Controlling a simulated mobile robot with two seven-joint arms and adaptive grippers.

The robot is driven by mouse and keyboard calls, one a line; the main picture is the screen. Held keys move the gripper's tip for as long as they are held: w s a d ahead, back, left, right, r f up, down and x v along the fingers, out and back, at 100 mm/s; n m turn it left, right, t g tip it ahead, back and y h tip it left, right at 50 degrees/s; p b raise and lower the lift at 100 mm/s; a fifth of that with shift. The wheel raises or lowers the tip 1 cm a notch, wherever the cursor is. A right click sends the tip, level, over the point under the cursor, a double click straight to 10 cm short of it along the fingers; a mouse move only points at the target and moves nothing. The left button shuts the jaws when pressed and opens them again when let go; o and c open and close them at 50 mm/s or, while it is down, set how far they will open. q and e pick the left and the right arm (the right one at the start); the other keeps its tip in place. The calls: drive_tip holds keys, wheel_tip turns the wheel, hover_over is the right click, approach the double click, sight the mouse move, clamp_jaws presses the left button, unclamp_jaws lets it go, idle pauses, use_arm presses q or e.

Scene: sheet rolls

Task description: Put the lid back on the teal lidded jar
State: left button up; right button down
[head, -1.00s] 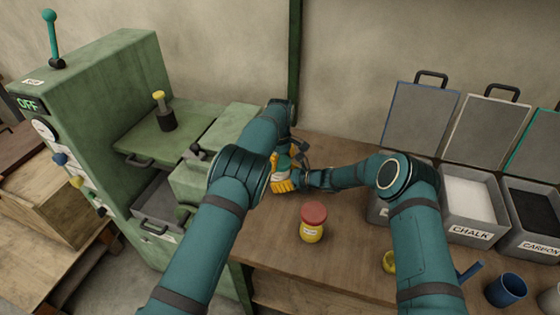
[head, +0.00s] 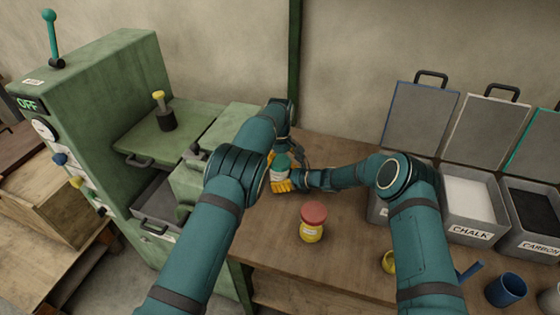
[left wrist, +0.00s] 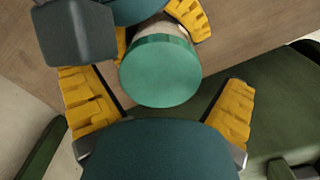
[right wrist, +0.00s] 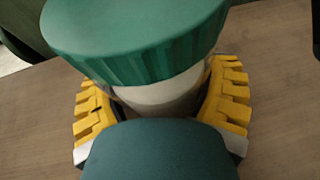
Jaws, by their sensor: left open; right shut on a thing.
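The teal lidded jar (head: 279,175) is upright at the back of the bench, with a pale body (right wrist: 165,95). Its ribbed teal lid (right wrist: 135,40) sits on top of the jar; I cannot tell whether it is fully seated. The lid's round top also shows in the left wrist view (left wrist: 160,72). My right gripper (right wrist: 162,105) is shut on the jar's pale body below the lid, one yellow finger on each side. My left gripper (left wrist: 160,105) is open, its fingers spread apart and clear of the lid.
A yellow jar with a red lid (head: 313,222) stands on the bench (head: 350,240) in front of the grippers. Grey bins, one marked CHALK (head: 470,215), are at the right. A green machine (head: 100,110) stands at the left. A blue cup (head: 506,290) is front right.

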use_arm(q)
drive_tip(key=shift+r, duration=2.2)
drive_tip(key=shift+s+r+m, duration=0.15)
drive_tip(key=shift+r+m, duration=0.15)
drive_tip(key=shift+r, duration=0.15)
drive_tip(key=shift+r+m, duration=0.3)
drive_tip(key=shift+r, duration=1)
drive_tip(key=shift+f, duration=4.05)
drive_tip(key=shift+c, duration=0.3)
